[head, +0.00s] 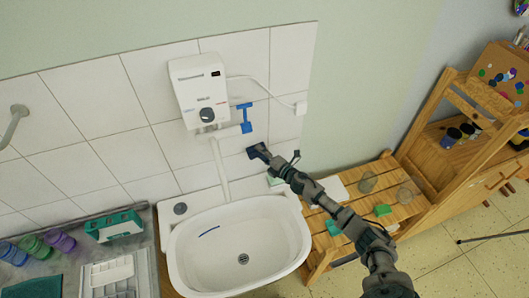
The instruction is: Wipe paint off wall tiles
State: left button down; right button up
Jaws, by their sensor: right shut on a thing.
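White wall tiles (161,98) cover the wall behind the sink. A bright blue paint mark (244,117) is on the tiles just right of the white water heater. My right gripper (262,151) reaches up from the lower right to the tiles, below the blue mark. It is shut on a small dark blue thing (252,153), which is at or very near the tile face. Its kind is hard to tell, as the fingers partly cover it. My left gripper is out of view.
The water heater (200,92) hangs above a white sink (238,250), with its spout pipe dropping left of my gripper. A wooden bench (347,214) with green blocks stands right, beside a wooden shelf (448,153). Paint cups (36,246) and a teal box (114,226) fill the left counter.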

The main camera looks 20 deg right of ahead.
jog(key=s+p, duration=0.1)
jog(key=s, duration=0.4)
jog(key=shift+d+p, duration=0.2)
jog(key=shift+p, duration=0.2)
jog(key=shift+s, duration=0.55)
jog(key=s+p, duration=0.1)
jog(key=s, duration=0.2)
